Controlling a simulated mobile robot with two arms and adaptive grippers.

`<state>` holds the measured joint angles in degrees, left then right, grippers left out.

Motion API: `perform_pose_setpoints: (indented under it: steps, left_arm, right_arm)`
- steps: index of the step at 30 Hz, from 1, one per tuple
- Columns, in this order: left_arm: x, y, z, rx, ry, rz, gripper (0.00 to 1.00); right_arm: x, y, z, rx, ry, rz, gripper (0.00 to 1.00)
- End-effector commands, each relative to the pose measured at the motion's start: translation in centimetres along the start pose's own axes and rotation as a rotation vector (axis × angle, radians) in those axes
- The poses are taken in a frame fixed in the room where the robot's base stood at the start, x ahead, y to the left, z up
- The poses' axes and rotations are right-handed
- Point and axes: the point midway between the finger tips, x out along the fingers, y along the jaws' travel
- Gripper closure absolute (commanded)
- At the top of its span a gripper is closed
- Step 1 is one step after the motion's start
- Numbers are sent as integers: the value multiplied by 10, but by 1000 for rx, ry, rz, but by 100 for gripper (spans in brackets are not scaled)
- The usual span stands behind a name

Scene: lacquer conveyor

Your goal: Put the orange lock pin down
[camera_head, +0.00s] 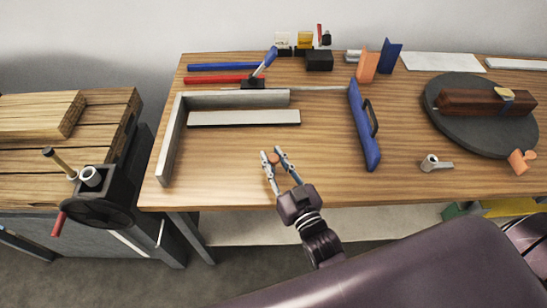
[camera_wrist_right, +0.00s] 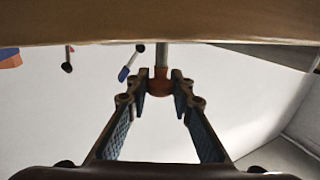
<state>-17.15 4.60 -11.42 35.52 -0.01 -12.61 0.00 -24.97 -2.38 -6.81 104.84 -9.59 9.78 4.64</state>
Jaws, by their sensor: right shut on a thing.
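My right gripper (camera_head: 274,154) is shut on the orange lock pin (camera_head: 275,158), a small orange piece between its fingertips. In the head view it is over the front part of the wooden table, left of the blue handled bar. In the right wrist view, the pin's orange part (camera_wrist_right: 158,84) sits between the two fingertips (camera_wrist_right: 160,86), with a grey shaft (camera_wrist_right: 162,55) in line with it. I cannot tell whether the pin touches the table. My left gripper is not in view.
A grey angled fence (camera_head: 172,140) and a loose grey bar (camera_head: 243,118) lie behind and left. The blue bar (camera_head: 361,125) stands to the right. A dark turntable (camera_head: 477,132) bears a brown block. Bare wood (camera_head: 215,165) surrounds the gripper.

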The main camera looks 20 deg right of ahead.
Motion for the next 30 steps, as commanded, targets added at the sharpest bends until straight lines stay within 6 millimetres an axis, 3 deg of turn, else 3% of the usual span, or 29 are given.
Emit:
perform_pose_setpoints:
  steps: [1,2,6,17,22,30]
  left_arm:
    - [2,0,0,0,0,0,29]
    - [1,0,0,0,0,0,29]
    - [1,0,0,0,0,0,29]
    - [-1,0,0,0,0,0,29]
    - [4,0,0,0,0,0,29]
    - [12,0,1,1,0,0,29]
  right_arm:
    - [0,0,3,0,0,0,100]
    - [0,0,2,0,-1,0,76]
    - [0,0,2,0,-1,0,62]
    - [-2,0,-1,0,-1,0,62]
    - [-25,0,1,0,-5,0,62]
    - [-78,0,2,0,-6,0,62]
